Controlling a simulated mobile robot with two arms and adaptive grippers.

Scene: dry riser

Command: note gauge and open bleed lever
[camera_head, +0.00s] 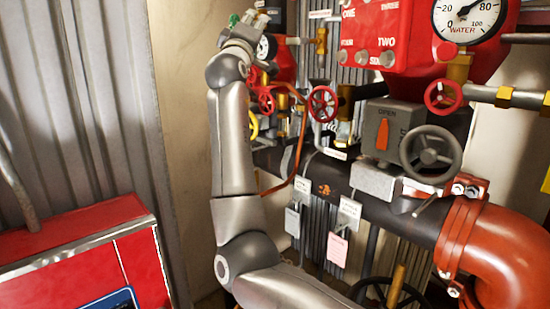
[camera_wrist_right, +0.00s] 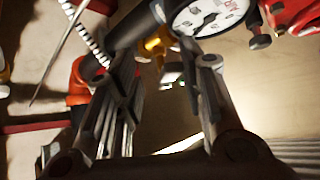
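My right arm reaches up at the left of the pipework in the head view, and its gripper (camera_head: 243,27) is high beside a small white-faced gauge (camera_head: 263,47), which the gripper partly hides. In the right wrist view the two fingers of my right gripper (camera_wrist_right: 162,58) are apart, with nothing held between them. A white dial gauge (camera_wrist_right: 207,14) shows beyond the fingertips, cut by the top edge; its reading is too blurred to tell. A brass fitting (camera_wrist_right: 154,44) and a small grey metal piece (camera_wrist_right: 172,74) lie between the fingers; I cannot tell whether either is the bleed lever. My left gripper is not in view.
A large WATER gauge (camera_head: 467,17) is at the upper right. Red handwheels (camera_head: 322,103), a grey OPEN box (camera_head: 388,130) and a grey handwheel (camera_head: 431,153) crowd the dark pipe (camera_head: 391,218). A red cabinet (camera_head: 80,262) stands at the lower left.

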